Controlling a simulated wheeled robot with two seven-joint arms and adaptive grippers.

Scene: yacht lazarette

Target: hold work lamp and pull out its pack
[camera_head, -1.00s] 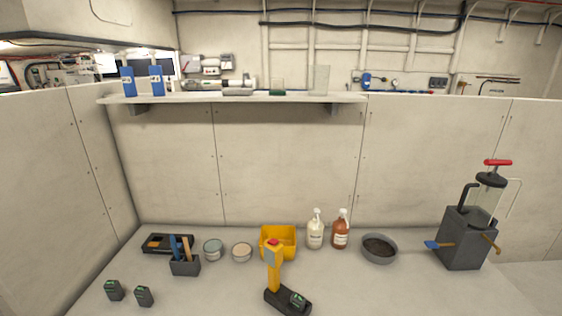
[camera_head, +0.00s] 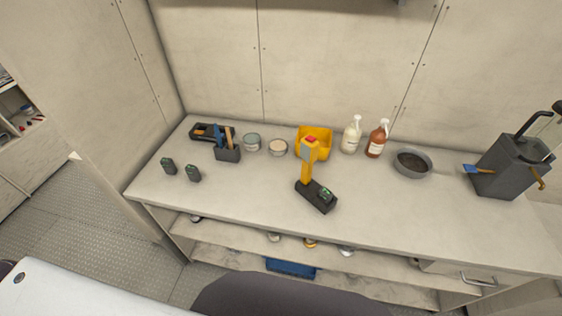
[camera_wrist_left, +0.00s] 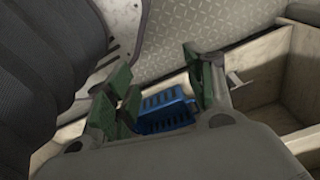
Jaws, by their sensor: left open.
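In the left wrist view my left gripper (camera_wrist_left: 160,85) is open and empty, with green fingers, pointing toward the lower shelf area. Neither gripper shows in the head view. My right gripper is not in view.
Behind the lamp are a yellow bin (camera_head: 318,136), two pump bottles (camera_head: 352,135), tins (camera_head: 252,142) and a tool holder (camera_head: 228,153). A grey bowl (camera_head: 412,164) and a dark pump unit (camera_head: 510,168) stand right. A blue basket (camera_head: 290,268) is on the lower shelf. The worktop's front is clear.

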